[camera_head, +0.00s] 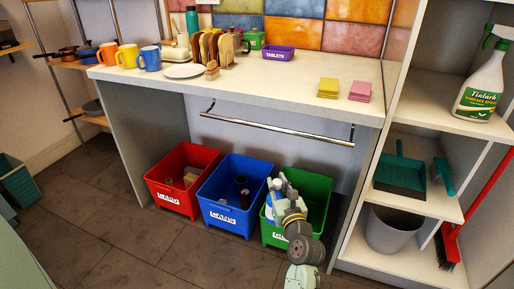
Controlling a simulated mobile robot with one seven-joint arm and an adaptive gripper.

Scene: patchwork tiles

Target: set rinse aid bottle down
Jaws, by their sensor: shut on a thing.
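My gripper (281,186) is at the green bin (318,190) under the counter, with my arm reaching up from the bottom of the view. It is shut on a small white and blue bottle (270,205), which looks like the rinse aid bottle. The bottle is roughly upright over the left part of the green bin. My wrist hides part of the bottle and of the bin. I cannot tell whether the bottle touches the bin floor.
A blue bin (228,216) with small items and a red bin (170,200) with blocks stand to the left. The counter (300,80) with a towel rail (275,128) overhangs them. A shelf unit (420,205) with a spray bottle (482,88) stands right.

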